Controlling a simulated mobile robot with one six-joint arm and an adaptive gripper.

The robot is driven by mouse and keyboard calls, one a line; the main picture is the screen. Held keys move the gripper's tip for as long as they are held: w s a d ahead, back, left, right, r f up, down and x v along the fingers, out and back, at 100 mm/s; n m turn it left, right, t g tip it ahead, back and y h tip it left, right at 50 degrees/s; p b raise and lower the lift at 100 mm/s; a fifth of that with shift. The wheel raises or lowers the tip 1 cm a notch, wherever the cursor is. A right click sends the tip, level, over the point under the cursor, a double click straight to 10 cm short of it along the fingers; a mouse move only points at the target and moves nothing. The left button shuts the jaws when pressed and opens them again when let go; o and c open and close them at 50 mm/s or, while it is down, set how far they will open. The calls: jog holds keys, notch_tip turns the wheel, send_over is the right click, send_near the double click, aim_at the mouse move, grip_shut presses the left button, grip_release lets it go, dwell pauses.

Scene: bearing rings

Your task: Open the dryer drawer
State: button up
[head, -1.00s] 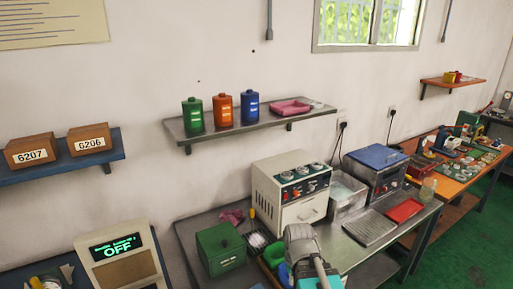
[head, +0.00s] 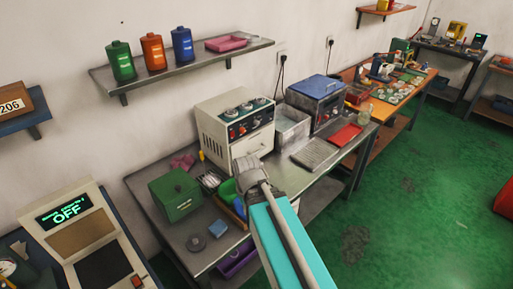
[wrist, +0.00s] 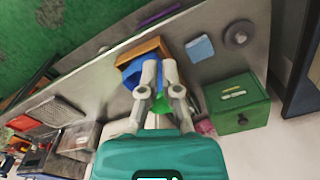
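The dryer appears to be the cream box (head: 212,130) with dark knobs on its top panel, standing at the back of the metal bench in the head view. Its drawer front (head: 264,140) is low on the face and looks flush; my arm hides much of it, and the handle does not show now. My gripper (wrist: 160,66) is in front of the dryer in the head view. Contact with the handle cannot be seen.
On the metal bench (head: 150,208), a green box (head: 175,195), a blue block (head: 218,229) and a dark ring (head: 196,243) sit left of my arm. A blue-lidded machine (head: 316,95) and a red tray (head: 345,135) are at right.

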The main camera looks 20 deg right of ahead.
jog(key=o, duration=0.4)
jog(key=shift+w+f+b, duration=0.4)
jog(key=shift+o, duration=0.6)
jog(key=w+d+f+m+t+y+b, duration=0.1)
jog(key=w+f+y+b, duration=0.3)
jog(key=w, duration=0.6)
notch_tip(320, 180, down, 2)
jog(key=m+t+b, duration=0.1)
jog(key=b, duration=0.2)
jog(key=shift+d+f+m+t+b, duration=0.15)
jog(key=shift+d+m+t+b, duration=0.15)
jog(key=shift+d+t+b, duration=0.1)
jog(key=w+d+f+m+t+y+b, duration=0.2)
jog(key=w+d+f+m+t+b, duration=0.2)
jog(key=w+d+m+t+b, duration=0.6)
jog(key=w+d+t+b, duration=0.1)
jog(key=w+d+b, duration=0.6)
jog(key=w+d, duration=0.3)
jog(key=shift+w+d+f, duration=0.15)
jog(key=shift+w+d, duration=0.05)
jog(key=shift+d, duration=1.55)
jog(key=shift+y+b, duration=0.3)
jog(key=b+x, duration=0.2)
jog(key=x, duration=1.1)
jog(key=shift+w+b, duration=0.4)
jog(key=shift+w, duration=0.05)
